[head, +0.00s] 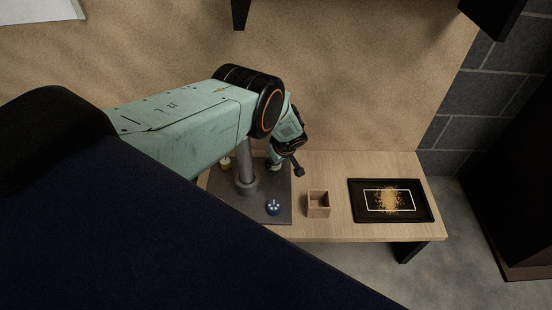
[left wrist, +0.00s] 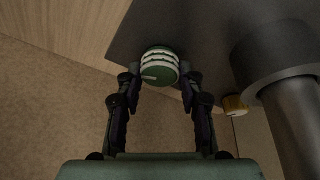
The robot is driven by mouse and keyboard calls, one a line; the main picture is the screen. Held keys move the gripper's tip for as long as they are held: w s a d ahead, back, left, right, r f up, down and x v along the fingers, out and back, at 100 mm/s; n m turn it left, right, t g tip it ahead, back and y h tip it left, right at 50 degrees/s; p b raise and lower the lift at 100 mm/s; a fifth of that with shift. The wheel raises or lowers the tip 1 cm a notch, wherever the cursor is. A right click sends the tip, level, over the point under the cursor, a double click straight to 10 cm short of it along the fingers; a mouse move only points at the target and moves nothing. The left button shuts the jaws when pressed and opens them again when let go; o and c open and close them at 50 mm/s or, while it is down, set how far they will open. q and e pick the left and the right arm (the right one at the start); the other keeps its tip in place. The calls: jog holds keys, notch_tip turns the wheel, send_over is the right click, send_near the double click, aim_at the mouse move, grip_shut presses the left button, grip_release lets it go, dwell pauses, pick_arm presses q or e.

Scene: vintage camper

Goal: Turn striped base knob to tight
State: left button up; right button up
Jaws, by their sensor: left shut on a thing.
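The striped base knob (left wrist: 160,66) is round, green with white bands, and has a pale mark on its face. It sits on the dark grey base plate (head: 260,213) and shows best in the left wrist view. My left gripper (left wrist: 160,76) has one finger on each side of it and is shut on it. I cannot tell how far the knob is turned. My right gripper is not in view.
A blue knob with white spots (head: 274,208) is at the plate's front, and a yellow knob (head: 225,164) is left of the post. A small open wooden box (head: 318,211) and a black tray (head: 415,218) stand on the wooden table (head: 335,165) to the right.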

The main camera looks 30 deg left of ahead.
pick_arm(q)
jog(key=m+p, duration=0.2)
jog(key=shift+s+a+r+m+t+h, duration=0.1)
jog(key=shift+s+m+t+h, duration=0.05)
jog(key=shift+m+t+h, duration=0.45)
jog(key=shift+m+t, duration=0.1)
jog(key=shift+m, duration=0.5)
jog(key=shift+f+m, duration=0.2)
jog(key=shift+m, duration=0.5)
jog(key=shift+m+h+b, duration=0.35)
jog(key=shift+m+h, duration=0.05)
jog(key=shift+m, duration=0.2)
jog(key=shift+m+t, duration=0.3)
jog(key=shift+m, duration=0.1)
jog(key=o, duration=1.2)
jog(key=shift+a+r, duration=0.1)
jog(key=shift+r, duration=0.05)
